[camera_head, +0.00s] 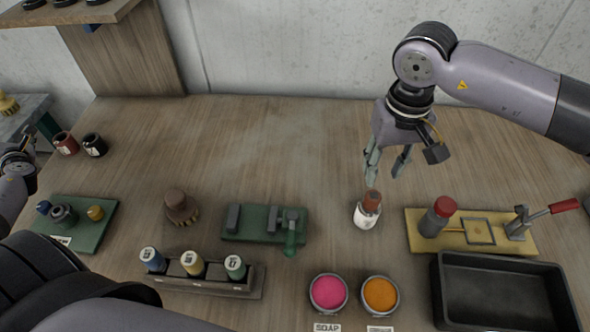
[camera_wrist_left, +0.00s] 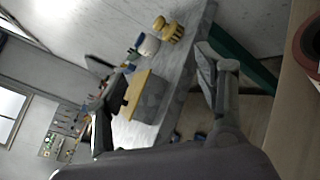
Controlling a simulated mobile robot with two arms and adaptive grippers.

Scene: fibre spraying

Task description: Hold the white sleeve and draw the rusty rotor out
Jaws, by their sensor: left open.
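The white sleeve (camera_head: 366,217) stands on the wooden table, right of the middle in the head view. The rusty rotor (camera_head: 372,199) sits in its top, with its reddish-brown upper part showing; the rest is hidden in the sleeve. My right gripper (camera_head: 383,176) hangs above them, fingers pointing down and spread apart, with nothing between them. A small gap separates it from the rotor. My left gripper (camera_wrist_left: 158,85) is open in the left wrist view, with nothing held between its fingers. It is at the left edge of the head view, far from the sleeve.
Pink (camera_head: 328,292) and orange (camera_head: 380,295) tubs stand in front of the sleeve. A black tray (camera_head: 446,307) and a yellow board (camera_head: 416,231) with a red-handled lever are to the right. A green fixture (camera_head: 262,225) is to the left. The table behind is clear.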

